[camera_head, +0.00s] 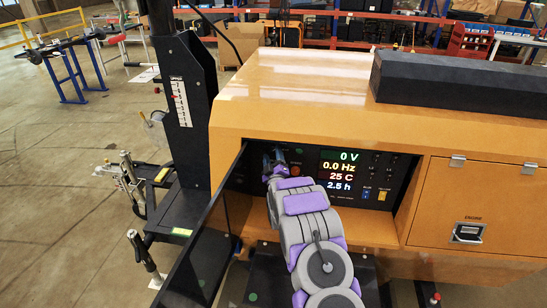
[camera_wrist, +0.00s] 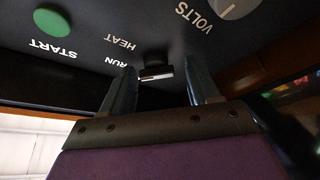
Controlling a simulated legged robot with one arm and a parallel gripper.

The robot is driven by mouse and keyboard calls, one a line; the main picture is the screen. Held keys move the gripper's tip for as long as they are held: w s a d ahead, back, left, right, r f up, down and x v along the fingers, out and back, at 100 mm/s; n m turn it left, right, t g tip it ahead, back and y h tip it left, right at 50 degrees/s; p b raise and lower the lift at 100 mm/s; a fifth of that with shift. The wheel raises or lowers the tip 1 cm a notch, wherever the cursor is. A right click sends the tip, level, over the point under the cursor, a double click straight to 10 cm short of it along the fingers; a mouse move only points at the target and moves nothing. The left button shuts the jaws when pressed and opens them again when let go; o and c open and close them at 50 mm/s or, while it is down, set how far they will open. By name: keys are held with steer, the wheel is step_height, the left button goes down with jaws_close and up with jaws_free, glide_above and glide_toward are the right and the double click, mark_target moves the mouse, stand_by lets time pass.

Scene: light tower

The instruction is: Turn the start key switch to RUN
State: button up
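The start key switch (camera_wrist: 155,72) is a small dark key with a pale edge, on the black panel beside the RUN and HEAT labels. In the wrist view my gripper (camera_wrist: 160,64) is upside down relative to the lettering. Its two fingers are apart, one on each side of the key, with visible gaps between them and it. In the head view my gripper (camera_head: 276,160) reaches into the recessed control panel (camera_head: 405,178), and my arm hides the key there. I cannot tell which position the key points to.
A green START button (camera_wrist: 51,21) and a grey VOLTS knob (camera_wrist: 238,8) are near the key. The lit display (camera_head: 342,168) is right of my arm. An open dark door (camera_head: 205,240) stands left of the recess, and an ENGINE door (camera_head: 468,205) is right.

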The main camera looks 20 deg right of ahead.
steer(key=shift+o, duration=0.5)
steer(key=shift+d, duration=0.1)
steer(key=b+v, duration=0.6)
steer(key=v, duration=1.1)
steer(key=shift+f, duration=0.25)
steer(key=shift+s+r, duration=0.1)
steer(key=shift+s, duration=0.1)
steer(key=shift+w, duration=0.1)
